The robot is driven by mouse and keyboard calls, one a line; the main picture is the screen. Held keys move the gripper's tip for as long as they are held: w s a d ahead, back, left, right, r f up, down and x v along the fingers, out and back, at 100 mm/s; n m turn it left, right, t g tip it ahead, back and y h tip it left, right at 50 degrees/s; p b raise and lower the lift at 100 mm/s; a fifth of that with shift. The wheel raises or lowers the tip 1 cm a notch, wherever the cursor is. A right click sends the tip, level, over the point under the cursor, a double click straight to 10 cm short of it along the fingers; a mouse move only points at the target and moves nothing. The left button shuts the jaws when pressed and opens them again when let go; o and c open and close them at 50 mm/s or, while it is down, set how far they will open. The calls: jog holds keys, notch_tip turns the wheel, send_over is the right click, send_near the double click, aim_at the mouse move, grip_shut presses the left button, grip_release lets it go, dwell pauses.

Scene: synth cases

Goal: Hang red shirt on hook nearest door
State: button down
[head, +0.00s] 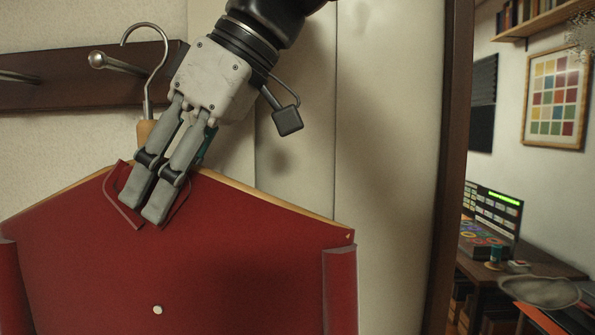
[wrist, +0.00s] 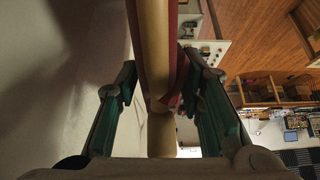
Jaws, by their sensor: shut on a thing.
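The red shirt (head: 240,265) hangs on a wooden hanger (head: 265,194) with a metal hook (head: 148,85) pointing up. My gripper (head: 143,207) is shut on the hanger at the shirt's collar; in the wrist view the hanger's wooden bar (wrist: 155,55) runs between the fingers, with red cloth beside it. The hook nearest the doorway (head: 115,66) is a metal peg on a dark wall rail. The hanger's hook arches across this peg in the head view; I cannot tell whether it is around the peg or in front of it.
The dark rail (head: 60,92) carries another peg (head: 18,77) at the left. A pale panel (head: 385,150) stands right of the rail. A dark door frame (head: 450,150) opens onto a room with a desk (head: 535,262) and a framed colour chart (head: 557,100).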

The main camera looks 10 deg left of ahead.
aim_at(131, 162)
jog(key=shift+s+a+r+p, duration=0.15)
jog(key=shift+a+p, duration=0.4)
jog(key=shift+a, duration=0.7)
jog(key=shift+s+a+f+p, duration=0.15)
jog(key=shift+a+p, duration=0.35)
jog(key=shift+a, duration=0.7)
jog(key=shift+a+f, duration=0.1)
jog(key=shift+a, duration=0.05)
jog(key=shift+w+f+b, duration=0.15)
jog(key=shift+f+b, duration=0.4)
jog(key=shift+f, duration=0.2)
